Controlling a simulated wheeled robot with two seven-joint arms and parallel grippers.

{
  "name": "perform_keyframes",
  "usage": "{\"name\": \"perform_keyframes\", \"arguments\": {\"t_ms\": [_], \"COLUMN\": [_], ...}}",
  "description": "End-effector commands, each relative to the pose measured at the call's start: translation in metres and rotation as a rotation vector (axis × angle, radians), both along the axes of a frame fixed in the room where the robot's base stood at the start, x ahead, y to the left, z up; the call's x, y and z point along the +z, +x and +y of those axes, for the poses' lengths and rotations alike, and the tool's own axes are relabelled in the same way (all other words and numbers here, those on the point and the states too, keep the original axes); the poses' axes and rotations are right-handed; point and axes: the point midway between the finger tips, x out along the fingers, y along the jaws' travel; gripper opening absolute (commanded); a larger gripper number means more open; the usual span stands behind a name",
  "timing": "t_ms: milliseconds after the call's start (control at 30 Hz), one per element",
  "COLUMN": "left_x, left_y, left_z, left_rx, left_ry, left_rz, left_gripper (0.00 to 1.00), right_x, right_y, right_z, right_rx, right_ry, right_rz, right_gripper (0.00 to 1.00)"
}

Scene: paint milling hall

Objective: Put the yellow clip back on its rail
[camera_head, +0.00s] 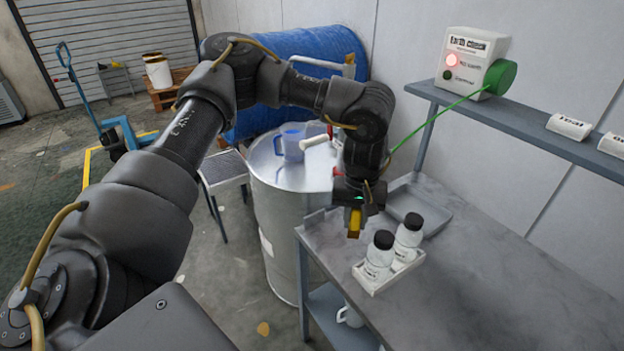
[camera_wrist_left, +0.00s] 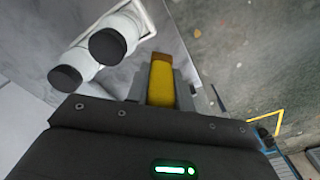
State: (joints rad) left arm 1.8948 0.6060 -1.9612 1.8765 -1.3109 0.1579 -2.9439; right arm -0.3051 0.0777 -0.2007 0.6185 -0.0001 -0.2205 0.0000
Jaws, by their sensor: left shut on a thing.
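The yellow clip (camera_head: 354,222) is in my left gripper (camera_head: 353,210), which points down above the left front part of the grey bench. In the left wrist view the clip (camera_wrist_left: 161,82) sits between the two fingers of the gripper (camera_wrist_left: 161,90), with a brown end. A green cable (camera_head: 435,118) runs from the green reel (camera_head: 501,76) of the earth check box (camera_head: 470,60) down to behind my left wrist. I cannot make out the clip's rail. My right gripper is not in view.
Two white bottles with black caps (camera_head: 380,255) stand in a white tray (camera_head: 383,285), close right of the gripper. A grey tray (camera_head: 420,208) lies behind. A steel drum (camera_head: 272,215) with a blue jug (camera_head: 291,145) stands left. The bench's right side (camera_head: 510,270) is clear.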

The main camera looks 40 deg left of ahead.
Motion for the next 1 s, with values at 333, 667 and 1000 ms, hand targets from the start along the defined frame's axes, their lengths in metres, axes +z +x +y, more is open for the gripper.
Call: {"name": "perform_keyframes", "arguments": {"t_ms": [333,667,1000], "left_x": [-0.041,-0.051,-0.066], "left_y": [0.079,0.086,0.086], "left_z": [0.148,0.193,0.192], "left_rx": [0.560,0.684,0.683], "left_ry": [0.027,0.033,0.032], "left_rz": [-0.028,-0.035,-0.034], "left_gripper": [0.00,0.00,0.00], "right_x": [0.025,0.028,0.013], "right_y": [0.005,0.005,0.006], "right_z": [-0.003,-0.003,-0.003], "right_rx": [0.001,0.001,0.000], "right_ry": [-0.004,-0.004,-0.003], "right_rz": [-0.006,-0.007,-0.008], "right_gripper": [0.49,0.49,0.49]}}
